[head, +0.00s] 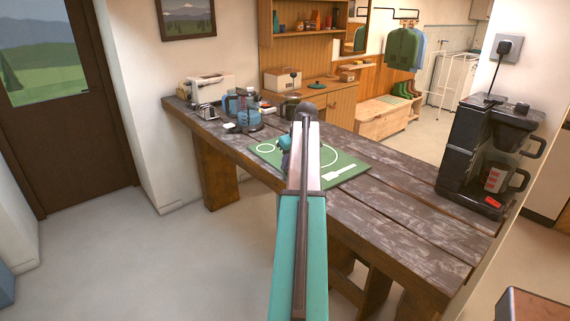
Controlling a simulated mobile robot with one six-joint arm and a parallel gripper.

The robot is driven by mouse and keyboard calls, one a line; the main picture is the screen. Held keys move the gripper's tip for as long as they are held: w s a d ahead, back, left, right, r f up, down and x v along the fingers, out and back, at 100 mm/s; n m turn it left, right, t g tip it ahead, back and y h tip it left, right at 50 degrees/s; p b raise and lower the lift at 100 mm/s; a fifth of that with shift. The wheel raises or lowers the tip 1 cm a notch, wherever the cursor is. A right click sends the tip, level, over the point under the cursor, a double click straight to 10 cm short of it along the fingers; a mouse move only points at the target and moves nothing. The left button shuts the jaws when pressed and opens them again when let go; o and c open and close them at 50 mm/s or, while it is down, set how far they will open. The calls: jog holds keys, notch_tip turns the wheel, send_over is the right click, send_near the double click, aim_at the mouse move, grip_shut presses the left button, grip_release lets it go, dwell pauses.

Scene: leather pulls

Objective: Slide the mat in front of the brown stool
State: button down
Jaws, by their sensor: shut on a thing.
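A green mat (350,161) printed with white rings and a white utensil shape lies on the dark plank table. My arm crosses its middle and hides part of it. My gripper (285,160) is at the mat's left-middle part, mostly hidden behind my arm; it is shut on the mat, though the fingertips are not clearly visible. Brown wooden legs (372,285) show below the table's front edge; I cannot tell whether they belong to the brown stool or to the table.
A black coffee maker (485,160) stands at the table's right end. Bare planks (410,215) lie between mat and coffee maker. A brown-topped object (537,305) is at bottom right.

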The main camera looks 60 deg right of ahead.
send_near(358, 174)
jog(key=shift+p+x, duration=0.4)
jog(key=shift+x, duration=2)
jog(key=shift+d, duration=0.15)
dwell(0.8)
jog(key=c, duration=1.6)
grip_release()
jog(key=shift+r, duration=0.15)
jog(key=v, duration=1.1)
jog(key=shift+s+r, duration=0.25)
jog(key=shift+r, duration=0.1)
